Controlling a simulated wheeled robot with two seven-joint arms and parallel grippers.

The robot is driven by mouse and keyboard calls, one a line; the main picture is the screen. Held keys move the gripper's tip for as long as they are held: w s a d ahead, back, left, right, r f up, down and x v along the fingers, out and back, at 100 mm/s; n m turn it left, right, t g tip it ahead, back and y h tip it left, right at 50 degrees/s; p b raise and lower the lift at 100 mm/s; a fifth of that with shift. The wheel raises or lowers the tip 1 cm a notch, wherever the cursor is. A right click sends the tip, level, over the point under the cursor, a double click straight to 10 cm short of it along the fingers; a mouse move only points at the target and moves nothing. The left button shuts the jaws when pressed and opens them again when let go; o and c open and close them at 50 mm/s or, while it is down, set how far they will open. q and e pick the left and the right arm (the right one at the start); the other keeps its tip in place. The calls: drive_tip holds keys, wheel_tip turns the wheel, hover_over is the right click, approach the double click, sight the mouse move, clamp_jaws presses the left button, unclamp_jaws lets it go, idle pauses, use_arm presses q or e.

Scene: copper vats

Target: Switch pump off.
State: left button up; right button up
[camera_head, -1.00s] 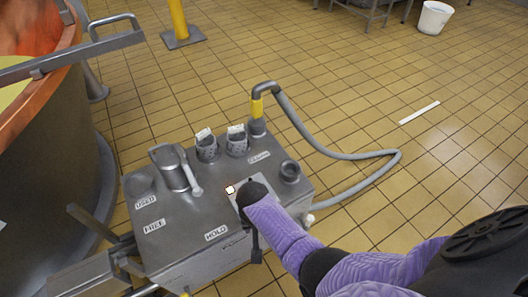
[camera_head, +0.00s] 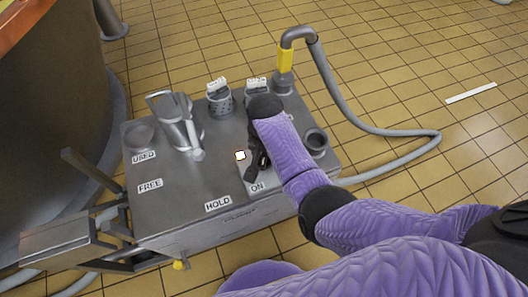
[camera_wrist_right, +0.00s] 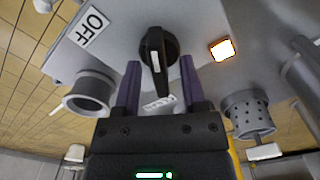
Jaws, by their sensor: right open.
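A black rotary knob (camera_wrist_right: 156,50) with a white pointer line shows in the right wrist view, on a grey panel. An OFF label (camera_wrist_right: 90,25) lies to its left, and a lit whitish-orange lamp (camera_wrist_right: 222,49) to its right. My left gripper is out of view.
The unit's top also carries a jug-like steel vessel (camera_head: 178,122), a perforated cup (camera_head: 220,101), an open pipe socket (camera_head: 316,142) and a yellow-banded pipe (camera_head: 285,60) with a grey hose (camera_head: 380,166). A large vat (camera_head: 55,105) stands at the left.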

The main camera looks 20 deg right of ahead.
drive_tip(key=shift+r, duration=0.1)
drive_tip(key=shift+c, duration=1.4)
clamp_jaws()
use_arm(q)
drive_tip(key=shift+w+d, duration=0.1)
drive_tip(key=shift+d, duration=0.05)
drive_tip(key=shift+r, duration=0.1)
